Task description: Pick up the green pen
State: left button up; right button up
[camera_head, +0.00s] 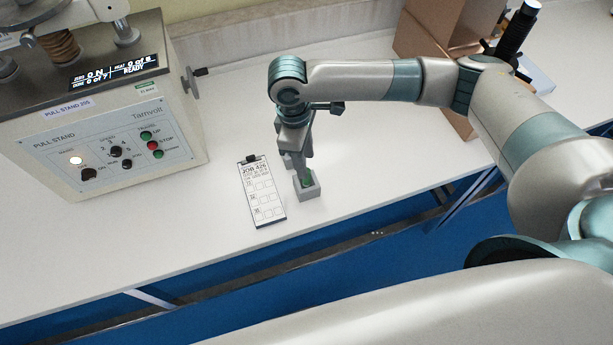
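A small grey square holder (308,193) stands on the white bench near its front edge. A bit of green (307,182), which looks like the green pen, shows in the top of the holder; the rest of it is hidden by my gripper and the holder. My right gripper (303,170) points down right above the holder, its fingers at the green part. I cannot tell whether the fingers are open or closed on the pen. My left gripper is not in view.
A clipboard with a job card (262,192) lies just left of the holder. A pull stand machine (120,130) with knobs and a display fills the left. A brown box (440,35) and a black-topped device (515,35) stand at the back right. Bench between is clear.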

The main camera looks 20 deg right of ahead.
jog(key=shift+s+f+p, duration=0.1)
jog(key=shift+f+p, duration=0.55)
notch_tip(320, 180, down, 3)
jog(key=shift+s+d+f+p, duration=0.1)
jog(key=shift+d+p, duration=0.05)
jog(key=shift+p, duration=0.5)
jog(key=shift+f, duration=0.35)
jog(key=shift+c, duration=0.6)
grip_shut()
